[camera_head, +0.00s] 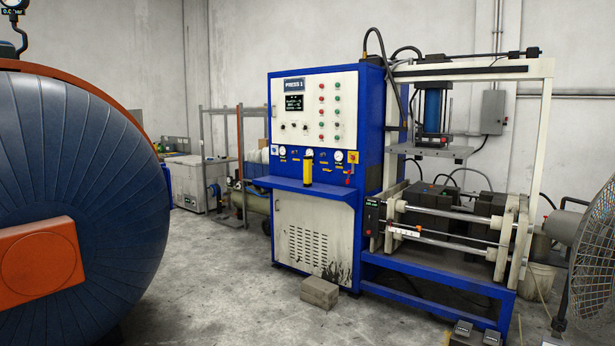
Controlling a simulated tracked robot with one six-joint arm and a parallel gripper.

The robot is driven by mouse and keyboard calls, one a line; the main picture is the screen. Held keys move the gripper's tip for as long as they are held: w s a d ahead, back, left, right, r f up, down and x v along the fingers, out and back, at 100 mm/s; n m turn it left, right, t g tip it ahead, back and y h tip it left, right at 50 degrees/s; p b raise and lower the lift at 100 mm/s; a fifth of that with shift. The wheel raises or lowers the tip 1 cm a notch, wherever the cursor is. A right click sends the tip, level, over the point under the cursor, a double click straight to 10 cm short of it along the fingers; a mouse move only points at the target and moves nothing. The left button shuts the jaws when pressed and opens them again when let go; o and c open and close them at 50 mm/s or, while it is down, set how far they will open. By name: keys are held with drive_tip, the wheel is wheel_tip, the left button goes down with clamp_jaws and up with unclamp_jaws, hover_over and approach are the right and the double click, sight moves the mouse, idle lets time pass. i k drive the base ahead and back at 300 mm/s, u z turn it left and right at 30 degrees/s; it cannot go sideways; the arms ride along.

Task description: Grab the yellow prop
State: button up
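A yellow prop (308,166), a small upright cylinder with a dark base, stands on the blue shelf (287,185) at the front of the press cabinet. It is in the middle of the head view. It stands just in front of the blue panel with gauges, below the white control panel. My gripper and arm do not show in this view. Nothing hides the prop from the front.
A large dark blue and orange round vessel (88,190) fills the left side. A grey block (319,292) lies on the floor before the cabinet. A press frame (455,240) stands right of the cabinet, with a fan (593,255) at the right edge. Floor between vessel and cabinet is clear.

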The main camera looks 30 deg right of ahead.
sight(308, 160)
drive_tip(key=z, duration=0.3)
drive_tip(key=k, duration=0.4)
drive_tip(key=z, duration=0.7)
drive_tip(key=k, duration=0.55)
drive_tip(key=z, duration=0.7)
drive_tip(key=k, duration=0.45)
drive_tip(key=z, duration=0.05)
drive_tip(key=i, duration=0.85)
drive_tip(key=u, duration=0.7)
drive_tip(key=i, duration=0.9)
drive_tip(key=u, duration=0.6)
drive_tip(key=i, duration=0.9)
drive_tip(key=u, duration=0.25)
